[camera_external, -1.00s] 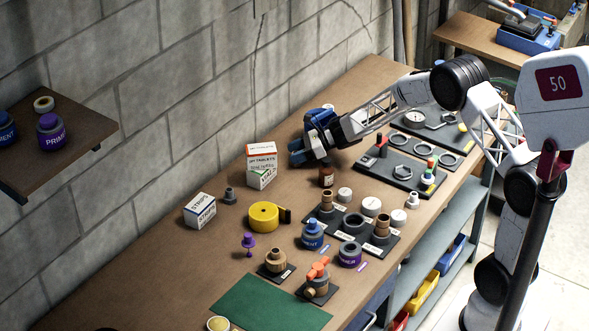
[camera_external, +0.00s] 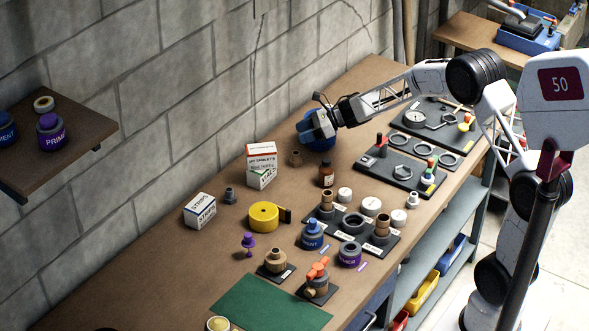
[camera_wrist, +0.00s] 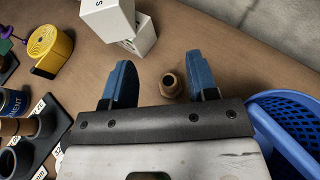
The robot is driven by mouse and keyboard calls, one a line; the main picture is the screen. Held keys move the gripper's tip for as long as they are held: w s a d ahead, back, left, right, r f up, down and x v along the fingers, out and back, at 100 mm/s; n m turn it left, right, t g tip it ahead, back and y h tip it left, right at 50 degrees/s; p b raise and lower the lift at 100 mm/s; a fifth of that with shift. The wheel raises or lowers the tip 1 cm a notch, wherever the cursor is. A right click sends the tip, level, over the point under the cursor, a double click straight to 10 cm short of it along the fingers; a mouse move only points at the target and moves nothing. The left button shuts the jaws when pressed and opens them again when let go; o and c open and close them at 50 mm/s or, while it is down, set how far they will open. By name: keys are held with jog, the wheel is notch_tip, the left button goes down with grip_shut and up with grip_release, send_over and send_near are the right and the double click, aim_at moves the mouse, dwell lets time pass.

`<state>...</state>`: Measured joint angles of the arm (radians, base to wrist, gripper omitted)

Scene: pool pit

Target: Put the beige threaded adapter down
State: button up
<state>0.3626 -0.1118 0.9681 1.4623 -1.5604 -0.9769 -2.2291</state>
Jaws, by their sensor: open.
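In the wrist view my gripper (camera_wrist: 157,80) shows both fingers spread apart with a wide gap.
A blue basket (camera_external: 322,143) stands beside my gripper and is close to its right side in the wrist view (camera_wrist: 285,125). White boxes (camera_external: 261,165) stand left of the adapter. Bare bench lies around the adapter.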

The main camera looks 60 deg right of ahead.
dwell(0.6)
jog(key=s+a+r+m+t+h, duration=0.15)
jog(key=s+r+m+h, duration=0.35)
jog(key=s+r+m, duration=0.5)
jog(key=s+a+r+m+h, duration=0.2)
jog(key=s+r+m+h, duration=0.3)
jog(key=r+m, duration=0.65)
jog(key=s+a+f+m+g, duration=0.2)
jog(key=s+m, duration=0.5)
jog(key=s, duration=0.5)
jog(key=s+a+f+m+g, duration=0.2)
jog(key=s+a+m+g, duration=0.2)
jog(key=s+m, duration=0.4)
jog(key=s+a+f+m+g, duration=0.2)
jog(key=s+a+m, duration=0.3)
jog(key=s, duration=1.1)
jog(key=m+g, duration=0.1)
jog(key=m, duration=0.2)
jog(key=shift+s+a+f+y, duration=0.15)
jog(key=shift+s+f+y, duration=0.1)
jog(key=shift+s+y, duration=0.15)
